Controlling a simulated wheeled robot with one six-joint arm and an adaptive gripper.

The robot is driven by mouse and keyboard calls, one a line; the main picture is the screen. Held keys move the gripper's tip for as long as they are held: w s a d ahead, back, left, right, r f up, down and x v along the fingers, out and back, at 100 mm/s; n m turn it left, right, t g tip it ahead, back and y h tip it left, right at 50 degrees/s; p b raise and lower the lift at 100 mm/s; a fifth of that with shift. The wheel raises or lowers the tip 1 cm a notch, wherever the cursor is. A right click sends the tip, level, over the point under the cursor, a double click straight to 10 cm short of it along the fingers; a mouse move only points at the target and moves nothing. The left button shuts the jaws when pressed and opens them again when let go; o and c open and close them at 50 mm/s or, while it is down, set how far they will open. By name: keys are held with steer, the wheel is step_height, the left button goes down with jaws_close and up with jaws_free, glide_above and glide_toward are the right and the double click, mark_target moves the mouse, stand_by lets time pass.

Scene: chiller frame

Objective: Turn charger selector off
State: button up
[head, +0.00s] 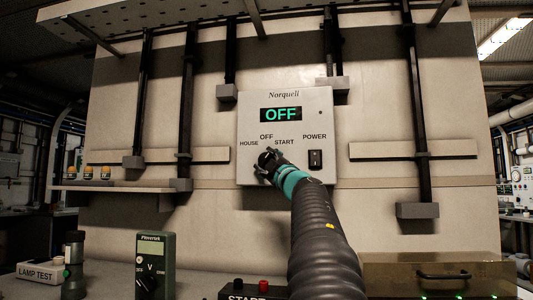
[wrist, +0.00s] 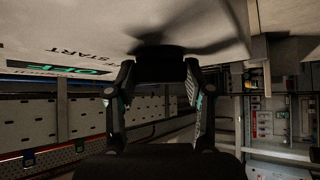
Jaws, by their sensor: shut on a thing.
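The grey Norquell charger panel (head: 250,120) is on the wall ahead, and its display (head: 281,114) reads OFF in green. Below it are the labels HOUSE, OFF and START around the selector. My gripper (head: 268,158) is at the selector and covers most of it in the head view. In the wrist view, the black selector knob (wrist: 160,68) sits between the two fingers of my gripper (wrist: 160,75), which are shut on its sides. The knob's pointing direction is hard to tell.
A POWER rocker switch (head: 315,159) is close to the right of my gripper. Below are a green multimeter (head: 155,262), a LAMP TEST box (head: 40,270) and a metal case (head: 430,272). A shelf (head: 125,186) juts out at left.

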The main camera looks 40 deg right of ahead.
steer(key=n+p, duration=0.1)
steer(key=n+g+y+p, duration=0.1)
steer(key=p, duration=0.1)
steer(key=shift+d+r+n, duration=0.1)
steer(key=shift+r+n, duration=0.2)
steer(key=shift+r, duration=0.05)
steer(key=shift+f+n+g+y+p, duration=0.15)
steer(key=shift+n+g+y+p, duration=0.2)
steer(key=shift+n+g+y, duration=0.35)
steer(key=shift+n+g, duration=1)
steer(key=shift+n, duration=0.4)
steer(key=o, duration=1.1)
steer(key=shift+y, duration=0.4)
steer(key=shift+o, duration=0.2)
steer(key=shift+s, duration=0.2)
steer(key=s+a, duration=0.1)
steer(key=s, duration=1)
steer(key=shift+s, duration=0.35)
